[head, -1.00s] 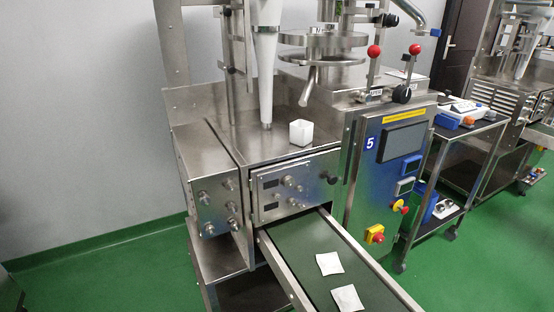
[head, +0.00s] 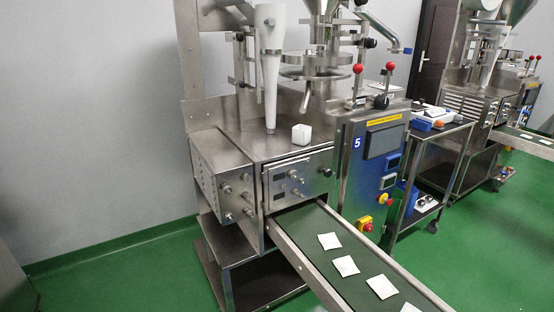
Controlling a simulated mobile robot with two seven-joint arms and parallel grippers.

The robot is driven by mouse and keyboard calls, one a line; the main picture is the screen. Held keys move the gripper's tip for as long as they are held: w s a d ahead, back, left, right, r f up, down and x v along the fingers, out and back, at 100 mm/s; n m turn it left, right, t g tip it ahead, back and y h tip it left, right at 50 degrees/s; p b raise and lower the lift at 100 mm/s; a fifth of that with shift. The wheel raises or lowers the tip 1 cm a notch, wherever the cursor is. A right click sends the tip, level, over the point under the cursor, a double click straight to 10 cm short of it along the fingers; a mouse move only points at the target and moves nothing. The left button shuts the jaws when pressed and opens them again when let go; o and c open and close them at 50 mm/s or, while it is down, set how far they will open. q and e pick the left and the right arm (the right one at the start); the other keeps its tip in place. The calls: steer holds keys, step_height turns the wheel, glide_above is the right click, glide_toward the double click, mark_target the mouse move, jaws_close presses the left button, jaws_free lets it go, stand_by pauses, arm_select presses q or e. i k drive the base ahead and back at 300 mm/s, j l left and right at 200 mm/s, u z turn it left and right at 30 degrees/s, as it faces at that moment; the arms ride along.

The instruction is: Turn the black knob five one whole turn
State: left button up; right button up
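The packing machine (head: 345,190) marked with a blue "5" label (head: 357,142) stands in the middle. A round black knob (head: 381,102) sits on its top right, with a red-ended lever (head: 389,67) rising by it. A smaller black knob (head: 328,172) is at the right end of the front control panel (head: 292,178). Another black knob (head: 370,43) shows higher up by the column. I cannot tell which one is named knob five. Neither of my grippers is in view.
A belt (head: 360,292) with several white teabags runs out toward the lower right. A white cup (head: 302,134) stands on the machine top. A steel cart (head: 440,145) and a second machine (head: 490,95) stand at the right. Green floor (head: 130,285) is clear at left.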

mark_target(381, 102)
steer(key=i+l, duration=0.35)
steer(key=i, duration=0.15)
steer(key=i+l+z, duration=0.1)
steer(key=i+l, duration=0.25)
steer(key=i, duration=0.2)
steer(key=i+l, duration=0.3)
steer(key=i, duration=0.2)
steer(key=i+l, duration=0.3)
steer(key=i, duration=0.25)
steer(key=i+l+z, duration=0.1)
steer(key=i+l, duration=0.25)
steer(key=i, duration=0.15)
